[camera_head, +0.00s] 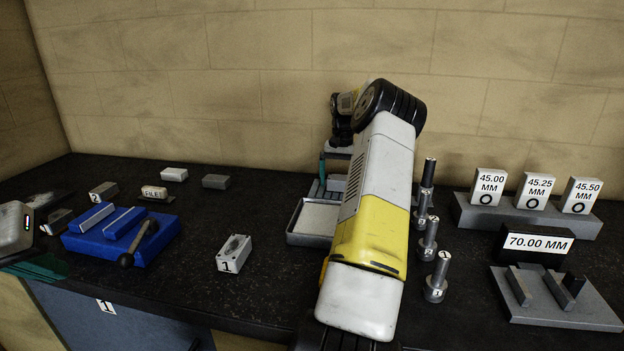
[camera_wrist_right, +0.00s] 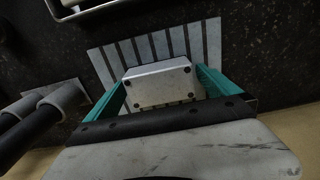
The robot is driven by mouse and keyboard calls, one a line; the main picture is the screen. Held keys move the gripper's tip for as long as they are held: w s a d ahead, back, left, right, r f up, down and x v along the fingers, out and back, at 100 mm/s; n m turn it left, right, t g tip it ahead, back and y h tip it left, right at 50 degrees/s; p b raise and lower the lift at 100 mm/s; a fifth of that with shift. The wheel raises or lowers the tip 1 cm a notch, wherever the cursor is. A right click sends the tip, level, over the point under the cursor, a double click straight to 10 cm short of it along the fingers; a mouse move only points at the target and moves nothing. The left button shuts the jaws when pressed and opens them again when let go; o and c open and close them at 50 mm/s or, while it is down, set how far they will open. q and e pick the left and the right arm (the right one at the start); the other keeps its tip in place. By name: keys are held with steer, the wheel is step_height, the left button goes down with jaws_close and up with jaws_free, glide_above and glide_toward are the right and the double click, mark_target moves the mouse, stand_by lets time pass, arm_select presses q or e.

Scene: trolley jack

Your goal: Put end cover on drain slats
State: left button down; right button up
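The end cover, a light grey block with dark screw holes (camera_wrist_right: 162,84), sits between the teal fingers of my right gripper (camera_wrist_right: 160,78) in the right wrist view. The fingers press against its two sides. Directly beneath or behind it is the drain slats plate (camera_wrist_right: 208,40), pale grey with dark parallel slots. Whether the cover touches the slats cannot be told. In the head view the right arm hides most of this; a bit of teal finger (camera_head: 322,168) shows beside it. My left gripper (camera_head: 38,268) is at the left edge, partly cut off, its opening unclear.
A metal tray (camera_head: 312,222) lies left of my right arm. Numbered pins (camera_head: 436,278) stand close to its right. Gauge blocks on a grey stand (camera_head: 525,217) and a slotted fixture (camera_head: 560,305) are at right. A blue block fixture (camera_head: 120,237) is at left.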

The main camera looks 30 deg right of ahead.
mark_target(341, 178)
steer(key=shift+r, duration=0.1)
step_height(341, 178, up, 12)
steer(key=s+a+r+n+t, duration=0.1)
steer(key=s+a+r+n, duration=0.2)
steer(key=a, duration=0.5)
steer(key=s+a+r+n+t, duration=0.1)
steer(key=s+a+r, duration=0.1)
steer(key=a+r, duration=0.45)
steer(key=s+a+r+n+t, duration=0.1)
steer(key=s+a+r, duration=0.2)
steer(key=a, duration=0.7)
steer(key=s+a+f+n+t+y, duration=0.1)
steer(key=s+a+f, duration=0.3)
steer(key=s+a, duration=0.3)
steer(key=s+a+f+n+t+y, duration=0.1)
steer(key=s+a+f, duration=0.3)
steer(key=s, duration=1.1)
steer(key=a+n+t, duration=0.1)
steer(key=a, duration=0.2)
steer(key=shift+f+n, duration=0.15)
steer(key=shift+n, duration=0.15)
